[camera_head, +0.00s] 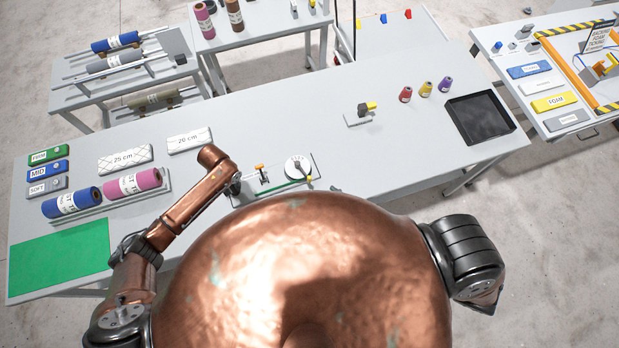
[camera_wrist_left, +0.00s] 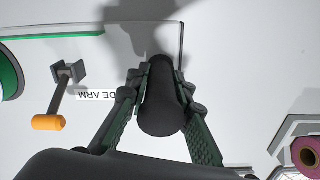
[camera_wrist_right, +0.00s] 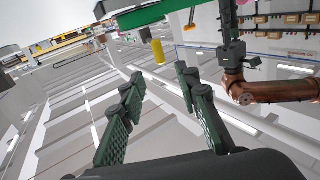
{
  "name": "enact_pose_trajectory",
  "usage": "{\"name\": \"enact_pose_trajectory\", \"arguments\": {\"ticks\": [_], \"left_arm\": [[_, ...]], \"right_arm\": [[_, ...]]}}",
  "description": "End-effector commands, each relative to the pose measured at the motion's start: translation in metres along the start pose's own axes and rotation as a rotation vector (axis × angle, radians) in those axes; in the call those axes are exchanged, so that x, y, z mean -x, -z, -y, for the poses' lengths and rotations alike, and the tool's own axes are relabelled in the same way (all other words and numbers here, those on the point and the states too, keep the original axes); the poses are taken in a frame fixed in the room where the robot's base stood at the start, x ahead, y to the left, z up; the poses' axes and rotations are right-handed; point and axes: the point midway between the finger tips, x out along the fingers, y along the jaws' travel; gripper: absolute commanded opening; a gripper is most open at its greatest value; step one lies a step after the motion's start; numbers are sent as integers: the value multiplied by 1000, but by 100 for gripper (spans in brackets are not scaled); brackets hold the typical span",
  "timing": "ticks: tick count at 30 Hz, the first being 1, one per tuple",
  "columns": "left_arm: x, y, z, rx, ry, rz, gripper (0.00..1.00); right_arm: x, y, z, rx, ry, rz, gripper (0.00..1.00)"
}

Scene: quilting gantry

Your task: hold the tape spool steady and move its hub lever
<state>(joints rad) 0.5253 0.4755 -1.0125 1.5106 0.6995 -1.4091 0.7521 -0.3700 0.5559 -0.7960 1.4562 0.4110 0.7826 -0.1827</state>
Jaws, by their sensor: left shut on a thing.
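The tape spool (camera_head: 298,167) is a pale disc with markings on a thin board on the bench; a green rim shows at the left edge of the left wrist view (camera_wrist_left: 10,65). A lever with a yellow grip (camera_head: 309,179) is at its near side; a yellow grip also shows in the right wrist view (camera_wrist_right: 157,52). An orange-tipped arm (camera_wrist_left: 48,123) stands left of my left gripper. My left gripper (camera_wrist_left: 160,88) is shut on a dark rounded handle (camera_wrist_left: 160,105). My right gripper (camera_wrist_right: 160,80) is open and empty, below the yellow grip; my body hides it in the head view.
Blue and pink rolls (camera_head: 133,184) lie on a rack to the left, near a green mat (camera_head: 60,260). White labelled blocks (camera_head: 190,140) stand behind. A black tray (camera_head: 478,117) and small coloured spools (camera_head: 426,89) are at the right. The bench middle is mostly clear.

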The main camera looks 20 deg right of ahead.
Motion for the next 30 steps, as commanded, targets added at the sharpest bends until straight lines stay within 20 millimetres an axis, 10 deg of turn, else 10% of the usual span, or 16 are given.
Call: {"name": "enact_pose_trajectory", "arguments": {"ticks": [16,30], "left_arm": [[-6,-7,-2,0,-3,13,0],[-6,-7,-2,0,-3,14,0]], "right_arm": [[-96,-1,0,1,-1,-1,30],[-112,-1,0,1,-2,1,30]]}}
